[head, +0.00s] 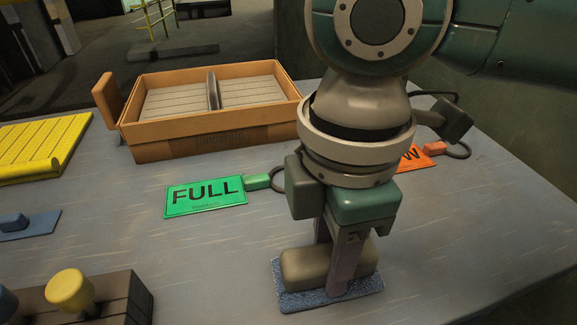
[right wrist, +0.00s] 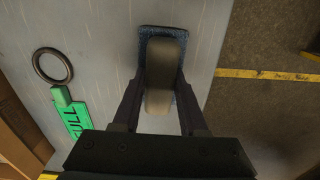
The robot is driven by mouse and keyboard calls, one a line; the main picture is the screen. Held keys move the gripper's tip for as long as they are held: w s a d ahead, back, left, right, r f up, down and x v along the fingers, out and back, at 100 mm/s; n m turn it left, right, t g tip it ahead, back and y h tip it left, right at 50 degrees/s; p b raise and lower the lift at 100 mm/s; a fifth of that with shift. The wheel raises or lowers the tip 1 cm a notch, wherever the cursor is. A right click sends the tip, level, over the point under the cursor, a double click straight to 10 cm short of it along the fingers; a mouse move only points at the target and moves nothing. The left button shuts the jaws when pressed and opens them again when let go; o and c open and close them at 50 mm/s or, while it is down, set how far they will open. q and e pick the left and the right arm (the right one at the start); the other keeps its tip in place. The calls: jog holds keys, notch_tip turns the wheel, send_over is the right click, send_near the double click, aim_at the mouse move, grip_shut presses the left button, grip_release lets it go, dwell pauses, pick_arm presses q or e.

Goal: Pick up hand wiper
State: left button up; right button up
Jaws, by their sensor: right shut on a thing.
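The hand wiper (head: 300,267) has a rounded beige handle on a flat blue pad. It is at the table's front, right of centre in the head view, and the pad appears to lie flat on the tabletop. My right gripper (head: 335,272) points down over it and is shut on the handle, one finger on each side. In the right wrist view the handle (right wrist: 161,65) sits between the two fingers of the gripper (right wrist: 160,88), with the blue pad beneath. The fingers hide part of the handle. My left gripper is not in view.
An orange divided tray (head: 215,132) stands at the back of the grey table (head: 440,235). A green FULL tag (head: 206,197) lies left of my gripper, an orange tag (head: 415,158) behind it. A yellow pad (head: 45,140) and a dark block with a yellow knob (head: 70,290) are at the left.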

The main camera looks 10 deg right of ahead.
aim_at(330, 253)
grip_shut()
jog(key=shift+r, duration=0.55)
notch_tip(330, 253, up, 19)
jog(key=p, duration=0.4)
